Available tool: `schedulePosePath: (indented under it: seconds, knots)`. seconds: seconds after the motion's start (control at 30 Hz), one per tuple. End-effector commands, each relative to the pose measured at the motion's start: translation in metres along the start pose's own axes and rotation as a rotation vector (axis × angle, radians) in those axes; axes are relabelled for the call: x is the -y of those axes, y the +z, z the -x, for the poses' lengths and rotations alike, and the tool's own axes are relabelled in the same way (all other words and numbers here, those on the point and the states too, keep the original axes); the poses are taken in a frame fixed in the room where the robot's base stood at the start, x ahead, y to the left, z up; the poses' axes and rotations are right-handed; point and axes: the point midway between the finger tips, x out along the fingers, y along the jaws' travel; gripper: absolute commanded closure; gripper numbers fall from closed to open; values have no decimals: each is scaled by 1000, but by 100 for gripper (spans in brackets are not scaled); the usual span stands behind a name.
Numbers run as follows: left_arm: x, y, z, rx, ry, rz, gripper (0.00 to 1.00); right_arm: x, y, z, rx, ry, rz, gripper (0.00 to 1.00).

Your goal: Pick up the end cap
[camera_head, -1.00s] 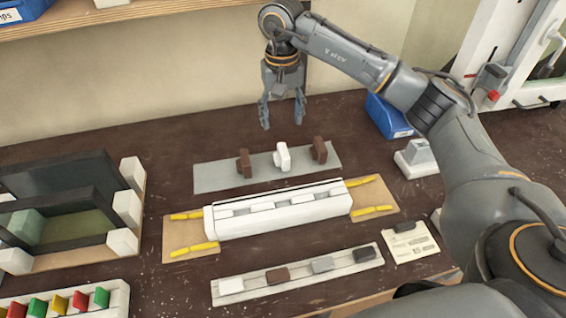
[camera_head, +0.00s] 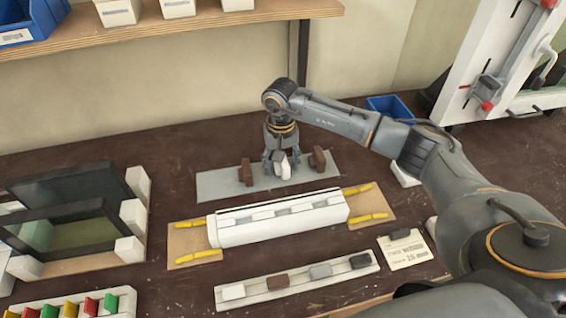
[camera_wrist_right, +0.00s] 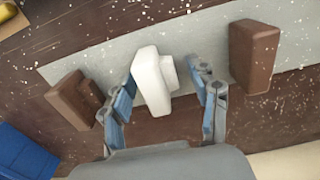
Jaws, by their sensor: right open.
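Three end caps stand on a grey strip (camera_head: 215,184) behind the clamped profile: a brown one (camera_head: 245,172) at left, a white one (camera_head: 285,171) in the middle, and a brown one (camera_head: 317,160) at right. My right gripper (camera_head: 281,161) is lowered over the white cap, its fingers open on either side. In the right wrist view, the white cap (camera_wrist_right: 149,82) stands between the open fingers (camera_wrist_right: 163,76), with a clear gap on the right finger's side. The brown caps (camera_wrist_right: 255,55) are outside the fingers. My left gripper is out of view.
A white profile (camera_head: 280,231) with yellow clamps lies in front of the strip. A tray (camera_head: 300,283) of several coloured pieces is nearer. Dark-framed panels stand in a holder (camera_head: 133,215) at left. A blue bin (camera_head: 390,107) is at the back right.

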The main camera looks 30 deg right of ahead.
Motion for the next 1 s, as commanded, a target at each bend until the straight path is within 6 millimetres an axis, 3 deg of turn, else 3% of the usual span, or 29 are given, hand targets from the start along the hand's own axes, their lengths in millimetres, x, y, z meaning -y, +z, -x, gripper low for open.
schedulePosePath:
  seconds: [0.2,0.47,0.83,1.0]
  knots:
    - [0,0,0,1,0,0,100,0,0,-1,-1,-1,0,40]
    - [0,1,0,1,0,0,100,0,0,-1,-1,-1,0,91]
    - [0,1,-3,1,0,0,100,0,-1,2,-2,-1,0,91]
    - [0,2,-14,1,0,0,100,0,-2,17,-6,-1,0,91]
